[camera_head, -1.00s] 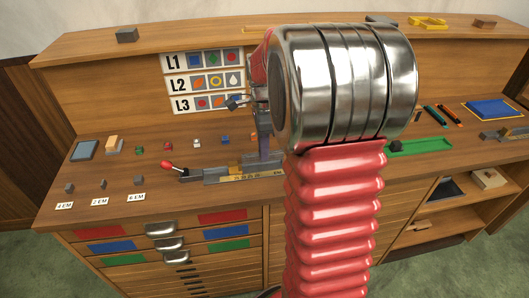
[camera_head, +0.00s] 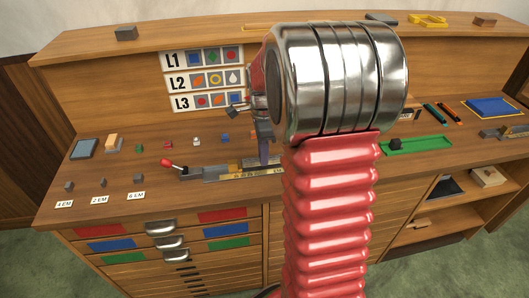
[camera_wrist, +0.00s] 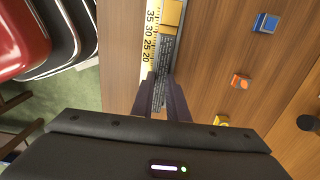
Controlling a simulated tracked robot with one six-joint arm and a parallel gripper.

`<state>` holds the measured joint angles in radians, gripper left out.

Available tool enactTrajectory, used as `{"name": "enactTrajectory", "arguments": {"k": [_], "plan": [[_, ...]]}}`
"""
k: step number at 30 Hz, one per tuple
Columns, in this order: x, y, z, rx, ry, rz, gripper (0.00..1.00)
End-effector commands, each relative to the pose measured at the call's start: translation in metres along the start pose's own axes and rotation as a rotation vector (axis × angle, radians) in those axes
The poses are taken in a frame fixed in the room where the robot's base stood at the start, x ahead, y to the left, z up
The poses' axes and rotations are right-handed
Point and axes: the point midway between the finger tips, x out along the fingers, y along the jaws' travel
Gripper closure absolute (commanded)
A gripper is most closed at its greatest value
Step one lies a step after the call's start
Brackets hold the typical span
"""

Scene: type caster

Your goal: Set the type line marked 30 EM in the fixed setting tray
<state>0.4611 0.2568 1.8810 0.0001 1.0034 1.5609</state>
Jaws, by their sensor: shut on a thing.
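My gripper (camera_head: 263,152) is low over the bench at the setting tray (camera_head: 215,174), a metal channel with a yellow scale along its front. In the wrist view my gripper (camera_wrist: 161,82) is shut on a dark grey textured type line (camera_wrist: 166,50), which lies along the scale (camera_wrist: 150,40) numbered 20 to 35. A yellow block (camera_wrist: 172,12) is at the line's far end. I cannot read a 30 EM mark, nor tell whether the line rests on the tray floor.
A red-knobbed lever (camera_head: 166,162) stands at the tray's left end. Several small coloured blocks lie behind, among them an orange one (camera_wrist: 240,81) and a blue one (camera_wrist: 266,23). Small grey pieces stand by EM labels at the left. A green tray (camera_head: 420,146) is right of my arm.

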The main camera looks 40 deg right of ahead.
Motion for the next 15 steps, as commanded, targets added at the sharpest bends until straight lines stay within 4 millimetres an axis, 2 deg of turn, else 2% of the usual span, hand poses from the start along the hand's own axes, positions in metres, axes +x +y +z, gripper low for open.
{"name": "enactTrajectory", "arguments": {"k": [3,4,9,12,15], "plan": [[0.0003,-0.0004,0.0,0.0,0.0,-0.001,1.0],[0.0008,0.0,0.0001,0.0,0.0,0.0,0.86],[0.0008,0.0001,0.0002,0.0,0.0,0.0,0.74],[0.0007,0.0001,0.0002,0.0,0.0,0.0,0.68],[0.0007,0.0001,0.0003,-0.001,0.0,0.0,0.68]]}}
